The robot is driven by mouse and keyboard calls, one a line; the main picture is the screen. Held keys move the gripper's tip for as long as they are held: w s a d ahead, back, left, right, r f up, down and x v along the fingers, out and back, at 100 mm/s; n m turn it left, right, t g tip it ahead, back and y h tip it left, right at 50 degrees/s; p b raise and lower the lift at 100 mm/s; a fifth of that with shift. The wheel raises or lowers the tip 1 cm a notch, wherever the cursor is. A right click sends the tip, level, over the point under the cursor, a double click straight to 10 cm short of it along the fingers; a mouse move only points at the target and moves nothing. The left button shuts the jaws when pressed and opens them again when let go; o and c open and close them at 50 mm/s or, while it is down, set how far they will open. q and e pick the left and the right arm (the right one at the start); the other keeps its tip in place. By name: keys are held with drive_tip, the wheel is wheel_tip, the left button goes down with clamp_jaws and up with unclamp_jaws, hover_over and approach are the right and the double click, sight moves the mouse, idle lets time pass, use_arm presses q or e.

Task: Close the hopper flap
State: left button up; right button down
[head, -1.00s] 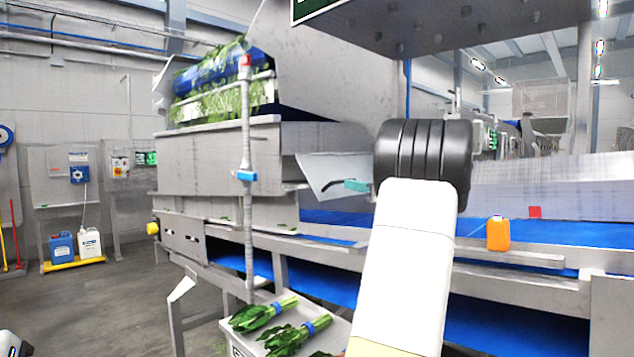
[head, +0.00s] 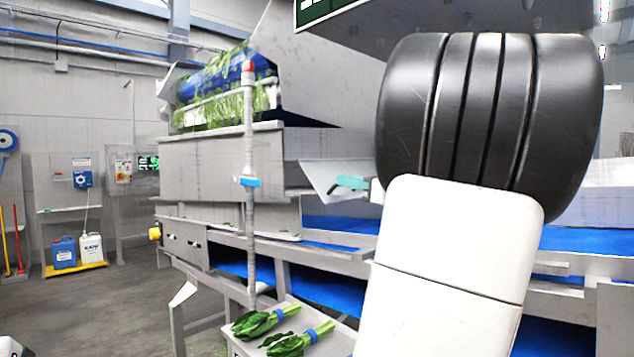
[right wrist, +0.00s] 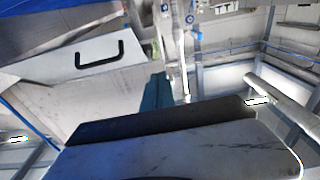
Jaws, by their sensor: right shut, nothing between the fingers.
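The hopper flap (head: 316,178) is a pale grey panel on the side of the machine in the head view. It stands out at a slant from the housing. In the right wrist view the flap (right wrist: 60,68) is at upper left, with a black bar handle (right wrist: 98,62). My right gripper (head: 352,182) shows teal fingertips in front of the flap, partly over its handle. The teal fingers (right wrist: 155,100) also show in the wrist view, to the right of the handle. They are shut and empty; whether they touch the flap I cannot tell. My left gripper is out of view.
Bunches of greens (head: 300,340) lie on a tray below. A hose post (head: 249,215) stands left of the flap. A blue conveyor belt (head: 590,240) runs behind my right arm, which hides much of the machine.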

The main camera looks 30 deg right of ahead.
drive_tip(key=d+r+g+h, duration=0.1)
drive_tip(key=d+r+g, duration=0.3)
drive_tip(key=d, duration=0.9)
drive_tip(key=w+a+f, duration=0.1)
drive_tip(key=w+f, duration=0.1)
drive_tip(key=w, duration=0.3)
drive_tip(key=w+a+f+t, duration=0.1)
drive_tip(key=w+a+f, duration=0.1)
drive_tip(key=w, duration=0.3)
drive_tip(key=shift+w+f, duration=0.25)
drive_tip(key=shift+w, duration=0.15)
drive_tip(key=shift+f, duration=0.15)
